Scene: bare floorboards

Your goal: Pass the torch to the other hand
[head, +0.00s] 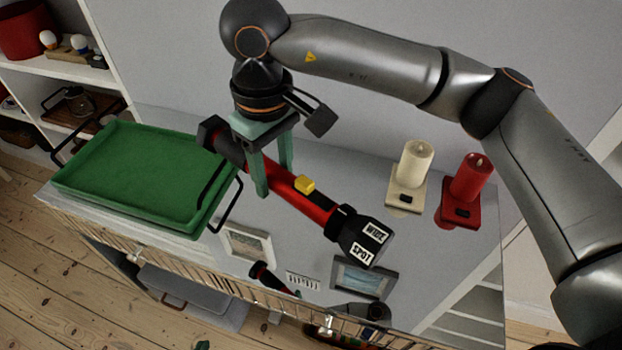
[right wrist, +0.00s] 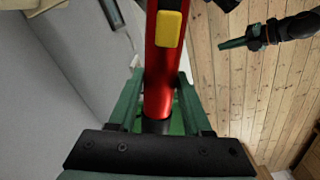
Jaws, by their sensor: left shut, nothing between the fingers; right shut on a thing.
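The torch (head: 317,206) has a red barrel, a yellow switch and a black head with white labels. It hangs slantwise above the shelf top, head to the lower right. My right gripper (head: 275,182) points down from above and is shut on the red barrel, between the switch and the black tail end. In the right wrist view, the red barrel (right wrist: 164,70) runs between the green fingers (right wrist: 158,105). My left gripper (right wrist: 235,43) shows at the upper right of the right wrist view, shut and empty, over the floorboards, apart from the torch.
A green tray (head: 75,188) with black handles stands at the left of the shelf top. A cream candle (head: 414,162) and a red candle (head: 470,177) stand at its right. A metal rail (head: 150,250) runs along the front edge. Picture frames (head: 362,278) lie below the torch.

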